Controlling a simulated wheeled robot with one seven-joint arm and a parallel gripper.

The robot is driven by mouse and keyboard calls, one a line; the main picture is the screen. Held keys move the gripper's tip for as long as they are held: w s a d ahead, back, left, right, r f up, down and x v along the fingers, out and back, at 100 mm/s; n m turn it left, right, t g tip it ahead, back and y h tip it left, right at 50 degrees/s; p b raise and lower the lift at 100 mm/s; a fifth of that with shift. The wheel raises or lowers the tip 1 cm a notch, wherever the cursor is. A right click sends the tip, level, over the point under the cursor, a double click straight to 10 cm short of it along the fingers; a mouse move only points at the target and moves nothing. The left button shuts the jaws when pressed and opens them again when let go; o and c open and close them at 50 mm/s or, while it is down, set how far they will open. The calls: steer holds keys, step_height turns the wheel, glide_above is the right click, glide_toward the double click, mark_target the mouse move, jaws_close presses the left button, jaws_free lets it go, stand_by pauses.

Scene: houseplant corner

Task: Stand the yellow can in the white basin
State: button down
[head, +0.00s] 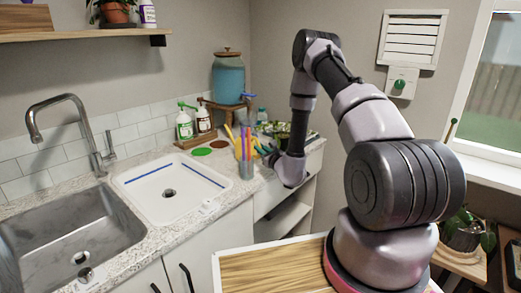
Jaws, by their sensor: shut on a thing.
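The white basin (150,197) is set into the speckled counter, right of the steel sink. It is empty, with a drain and blue lines inside. The yellow can (238,147) shows in part at the counter's right side, behind a cup of colored sticks that hides much of it. My gripper (267,152) is at the can's right side, low over the counter, and shut on it. The fingers are small and partly hidden in this view, and I cannot tell whether the can touches the counter.
The cup of colored sticks (246,169) stands at the counter's front edge, between basin and gripper. A green disc (202,151) lies behind the basin. Spray bottles (184,124) and a blue dispenser (228,78) stand at the back. A tall faucet (84,125) rises at left.

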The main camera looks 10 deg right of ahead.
steer(key=shift+f, duration=0.1)
steer(key=c, duration=0.9)
jaws_free()
steer(key=v, duration=1.2)
